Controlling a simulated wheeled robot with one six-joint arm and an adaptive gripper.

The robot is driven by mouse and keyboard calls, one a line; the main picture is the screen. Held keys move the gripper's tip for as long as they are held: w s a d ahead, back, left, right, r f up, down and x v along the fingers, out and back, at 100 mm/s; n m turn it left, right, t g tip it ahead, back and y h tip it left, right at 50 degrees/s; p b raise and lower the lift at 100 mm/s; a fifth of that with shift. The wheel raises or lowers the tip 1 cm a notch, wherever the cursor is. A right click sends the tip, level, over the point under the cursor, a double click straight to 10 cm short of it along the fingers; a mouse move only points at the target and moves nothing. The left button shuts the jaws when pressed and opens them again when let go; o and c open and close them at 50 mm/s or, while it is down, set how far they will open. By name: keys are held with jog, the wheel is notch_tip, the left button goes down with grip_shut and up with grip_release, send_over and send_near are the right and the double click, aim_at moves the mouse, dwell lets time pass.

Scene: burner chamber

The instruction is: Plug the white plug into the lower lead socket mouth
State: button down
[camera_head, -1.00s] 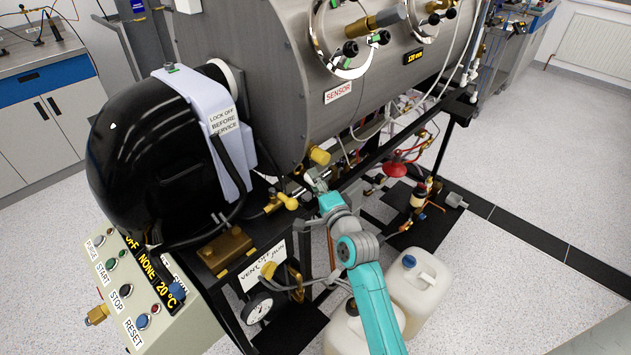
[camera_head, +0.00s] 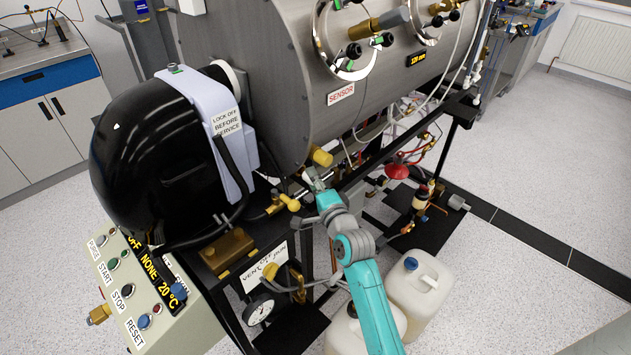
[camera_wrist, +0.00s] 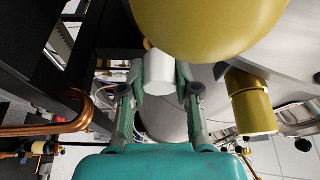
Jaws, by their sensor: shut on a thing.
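In the wrist view my gripper (camera_wrist: 157,82) is shut on the white plug (camera_wrist: 158,75), a short white cylinder between its two grey-green fingers. In the head view my gripper (camera_head: 315,180) reaches under the front end of the large grey chamber (camera_head: 260,85), and the plug is too small to tell there. A big yellow rounded part (camera_wrist: 208,22) fills the top of the wrist view, close above the plug and partly covering what lies beyond it. I cannot make out the lower lead socket mouth in either view.
A yellow stub fitting (camera_head: 321,157) sticks out from the chamber just above my gripper. A yellow valve (camera_head: 289,202) lies just left of it. A black frame (camera_wrist: 68,75) and copper pipe (camera_wrist: 50,128) are at the wrist view's left. White canisters (camera_head: 418,280) stand below.

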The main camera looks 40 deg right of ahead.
jog(key=shift+w+a, duration=0.2)
jog(key=shift+w, duration=0.65)
jog(key=c, duration=0.7)
grip_release()
jog(key=shift+c, duration=0.2)
jog(key=v, duration=1.2)
